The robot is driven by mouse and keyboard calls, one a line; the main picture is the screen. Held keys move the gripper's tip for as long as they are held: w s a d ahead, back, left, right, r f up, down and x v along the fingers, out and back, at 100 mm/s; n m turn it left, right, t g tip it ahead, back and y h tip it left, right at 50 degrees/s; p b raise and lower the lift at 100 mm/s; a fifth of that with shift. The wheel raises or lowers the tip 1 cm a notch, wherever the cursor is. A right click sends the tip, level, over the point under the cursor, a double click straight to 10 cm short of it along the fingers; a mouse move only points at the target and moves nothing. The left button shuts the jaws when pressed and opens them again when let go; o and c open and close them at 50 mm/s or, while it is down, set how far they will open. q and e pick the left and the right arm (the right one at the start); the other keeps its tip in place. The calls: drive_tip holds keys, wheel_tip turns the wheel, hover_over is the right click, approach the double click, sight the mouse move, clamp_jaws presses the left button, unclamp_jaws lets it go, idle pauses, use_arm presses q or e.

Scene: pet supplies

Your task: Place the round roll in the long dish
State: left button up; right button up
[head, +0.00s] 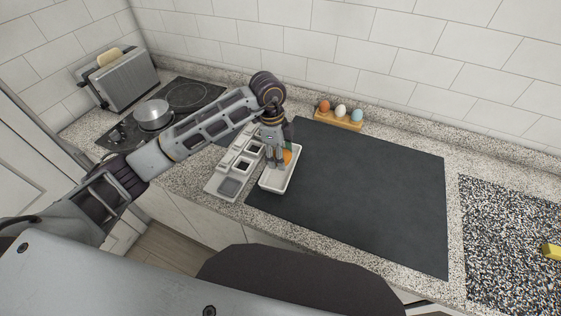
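A long white dish (279,182) sits at the left edge of a dark mat. My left gripper (276,161) points down at the far part of the dish. An orange thing (288,157) shows just right of the fingers, with a bit of green behind it. I cannot tell whether it is held, or whether it is the round roll. The fingers are too small and partly hidden to tell open from shut. I see no other thing that is clearly a round roll. My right gripper is not in view.
A grey compartment tray (229,187) stands left of the dish. Several eggs sit in a wooden holder (338,123) at the back. A pot (152,114) and toaster (124,82) are at left. The dark mat (365,190) is mostly clear. A yellow thing (552,251) lies far right.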

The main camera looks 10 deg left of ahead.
use_arm(q)
drive_tip(key=shift+f, duration=1.85)
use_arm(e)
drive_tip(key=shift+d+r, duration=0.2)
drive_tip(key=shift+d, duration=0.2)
use_arm(q)
drive_tip(key=shift+f, duration=0.15)
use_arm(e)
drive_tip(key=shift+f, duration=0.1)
use_arm(q)
drive_tip(key=o, duration=1)
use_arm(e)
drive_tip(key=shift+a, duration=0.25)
